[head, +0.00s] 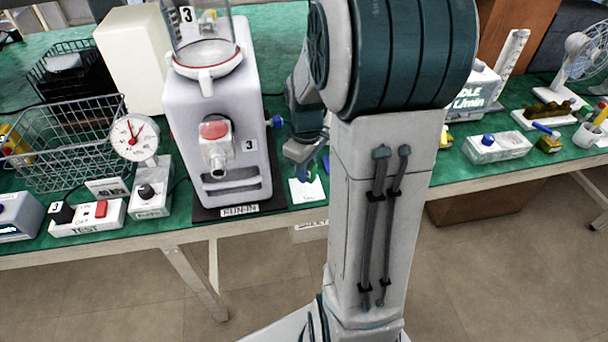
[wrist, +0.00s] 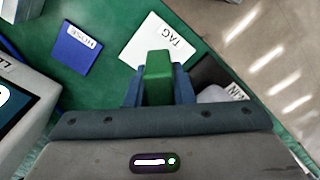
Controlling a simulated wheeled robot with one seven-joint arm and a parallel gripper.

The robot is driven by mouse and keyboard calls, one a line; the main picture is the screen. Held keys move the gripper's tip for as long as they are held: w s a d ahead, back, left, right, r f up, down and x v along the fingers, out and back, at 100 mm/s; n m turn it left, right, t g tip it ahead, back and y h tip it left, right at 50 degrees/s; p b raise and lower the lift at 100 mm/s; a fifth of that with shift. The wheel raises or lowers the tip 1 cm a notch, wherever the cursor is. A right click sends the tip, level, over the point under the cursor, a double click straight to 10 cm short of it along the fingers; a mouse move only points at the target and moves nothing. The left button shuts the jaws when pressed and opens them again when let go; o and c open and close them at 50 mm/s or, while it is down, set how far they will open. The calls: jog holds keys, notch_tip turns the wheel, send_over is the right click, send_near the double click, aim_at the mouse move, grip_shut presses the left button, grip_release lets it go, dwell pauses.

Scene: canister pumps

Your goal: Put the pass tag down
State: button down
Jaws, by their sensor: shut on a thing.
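My gripper (wrist: 158,88) is shut on a green block-like piece, the pass tag (wrist: 158,68), which sticks out past the fingertips. The tag overlaps the near edge of a white square marked TAG (wrist: 172,42) on the green bench top. I cannot tell whether the tag touches the square or is held above it. In the head view my gripper (head: 301,172) points down just right of the white pump, above the white square (head: 307,193). The tag cannot be made out there.
A blue labelled square (wrist: 77,48) lies left of the white one. The pump marked 3 (head: 212,120) stands close on a dark RUN-IN mat (head: 240,209). The bench's front edge is near. A wire basket (head: 70,150) and dial gauge (head: 136,137) are further left.

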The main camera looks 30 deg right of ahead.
aim_at(306, 188)
jog(key=shift+w+d+f, duration=0.15)
jog(key=shift+w+f, duration=0.1)
jog(key=shift+f, duration=1.95)
jog(key=shift+f, duration=0.1)
jog(key=shift+f+b, duration=0.15)
jog(key=shift+b, duration=0.25)
jog(key=c, duration=1.3)
grip_release()
jog(key=shift+o, duration=0.2)
notch_tip(306, 188, up, 13)
jog(key=shift+f+p, duration=0.2)
jog(key=shift+p, duration=0.7)
